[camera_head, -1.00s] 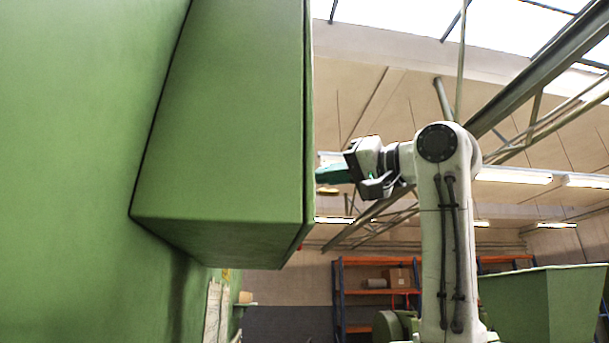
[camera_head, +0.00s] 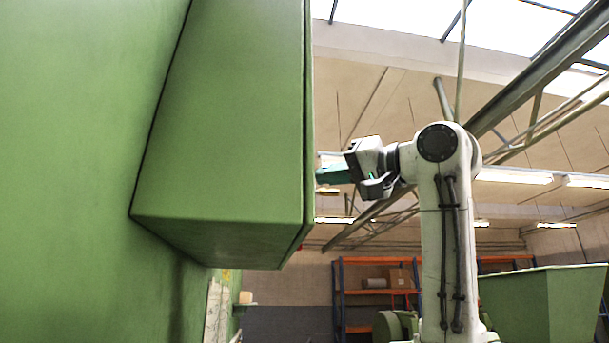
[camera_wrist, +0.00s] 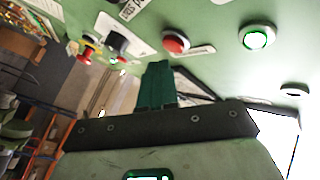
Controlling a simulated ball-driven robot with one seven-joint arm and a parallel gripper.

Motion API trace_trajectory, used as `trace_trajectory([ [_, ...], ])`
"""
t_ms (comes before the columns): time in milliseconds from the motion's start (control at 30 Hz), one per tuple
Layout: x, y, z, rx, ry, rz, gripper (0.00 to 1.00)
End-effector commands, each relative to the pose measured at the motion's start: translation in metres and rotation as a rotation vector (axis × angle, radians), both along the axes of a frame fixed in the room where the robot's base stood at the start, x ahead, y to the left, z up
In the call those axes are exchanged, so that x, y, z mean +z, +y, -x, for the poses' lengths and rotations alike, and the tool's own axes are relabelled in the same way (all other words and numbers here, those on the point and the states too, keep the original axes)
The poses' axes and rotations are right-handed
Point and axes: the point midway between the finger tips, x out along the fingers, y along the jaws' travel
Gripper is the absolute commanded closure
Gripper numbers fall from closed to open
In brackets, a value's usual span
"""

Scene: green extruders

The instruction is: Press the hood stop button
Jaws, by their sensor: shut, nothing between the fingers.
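My gripper (camera_wrist: 157,72) is shut and empty, its green fingers together in the wrist view. In the head view my gripper (camera_head: 320,176) is level, with its fingertips close to the right-hand face of the green hood-like box (camera_head: 225,120). In the wrist view a green panel (camera_wrist: 215,60) carries a red button (camera_wrist: 175,43) with a white label plate, just beyond and right of the fingertips. Contact cannot be told. I cannot read which control is labelled hood stop. The panel face is hidden in the head view.
The panel also has a lit green button (camera_wrist: 257,38), a black knob (camera_wrist: 117,42), a red-and-yellow control (camera_wrist: 88,50) and a small round fitting (camera_wrist: 294,89). Orange shelving (camera_head: 372,275) and a green bin (camera_head: 545,305) stand behind my arm. Open air lies right of the box.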

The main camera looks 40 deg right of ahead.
Motion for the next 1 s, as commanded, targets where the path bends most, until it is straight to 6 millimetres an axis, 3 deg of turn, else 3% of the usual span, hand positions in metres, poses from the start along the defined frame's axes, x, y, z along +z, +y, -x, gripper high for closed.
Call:
trace_trajectory([
  [1000,0.0004,0.0069,-0.0041,0.001,0.000,0.000,1.00],
])
